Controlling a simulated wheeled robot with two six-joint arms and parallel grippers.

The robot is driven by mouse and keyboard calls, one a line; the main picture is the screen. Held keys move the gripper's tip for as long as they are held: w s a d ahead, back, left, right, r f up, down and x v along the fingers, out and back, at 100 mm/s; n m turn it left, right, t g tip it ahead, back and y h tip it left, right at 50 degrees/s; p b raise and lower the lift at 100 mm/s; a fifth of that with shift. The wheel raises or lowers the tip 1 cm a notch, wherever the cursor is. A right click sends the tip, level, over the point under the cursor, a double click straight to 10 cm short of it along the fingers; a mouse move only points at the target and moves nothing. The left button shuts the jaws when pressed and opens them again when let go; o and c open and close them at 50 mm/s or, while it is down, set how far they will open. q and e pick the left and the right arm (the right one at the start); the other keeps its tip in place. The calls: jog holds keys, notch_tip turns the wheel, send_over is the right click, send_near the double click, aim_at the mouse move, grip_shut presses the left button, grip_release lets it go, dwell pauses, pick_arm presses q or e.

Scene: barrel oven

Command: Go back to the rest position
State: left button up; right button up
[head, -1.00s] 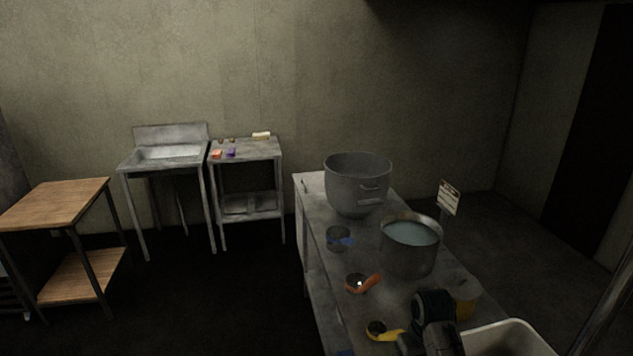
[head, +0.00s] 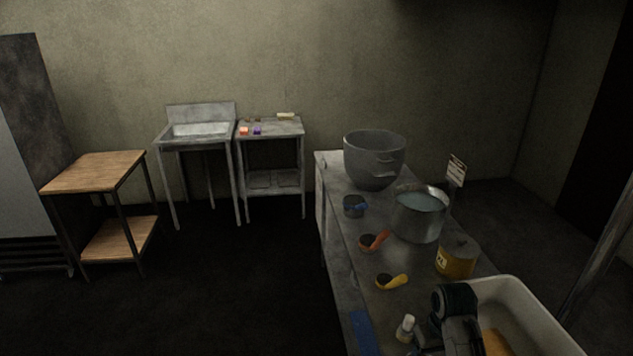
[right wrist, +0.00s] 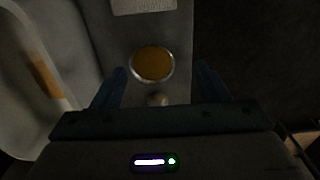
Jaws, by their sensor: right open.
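My right arm reaches up from the bottom right of the head view, its dark gripper (head: 455,308) above the table beside the white tub. The fingertips are hard to make out there. In the right wrist view the gripper (right wrist: 162,82) has its two dark fingers spread apart, with nothing held between them. A round orange-brown top with a pale rim (right wrist: 153,62) and a small pale object (right wrist: 157,99) lie below, in the gap seen between the fingers. My left gripper is in neither view.
The metal table (head: 345,255) carries a large pot (head: 374,160), a water-filled pot (head: 418,220), scoops, a yellow tin (head: 455,260) and a small bottle (head: 405,328). A white tub (head: 550,325) is at lower right. A wooden-topped table (head: 97,172) stands left; dark floor between is clear.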

jog(key=s+f+t, duration=0.1)
jog(key=s+f, duration=0.3)
jog(key=s, duration=0.9)
jog(key=s+r+t+h, duration=0.15)
jog(key=s+r, duration=0.25)
jog(key=s, duration=1)
notch_tip(320, 180, down, 36)
jog(key=d+r+m+b, duration=0.1)
jog(key=d+b, duration=0.2)
jog(key=b, duration=0.3)
pick_arm(q)
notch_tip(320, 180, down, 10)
jog(key=b, duration=0.4)
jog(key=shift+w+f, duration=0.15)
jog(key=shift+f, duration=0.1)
pick_arm(e)
jog(key=s+f, duration=0.9)
jog(key=f, duration=0.3)
jog(key=s+d+f+g, duration=0.1)
jog(key=s+f, duration=0.8)
jog(key=f, duration=0.4)
jog(key=shift+s+y, duration=0.35)
jog(key=shift+s, duration=0.05)
jog(key=shift+g, duration=0.25)
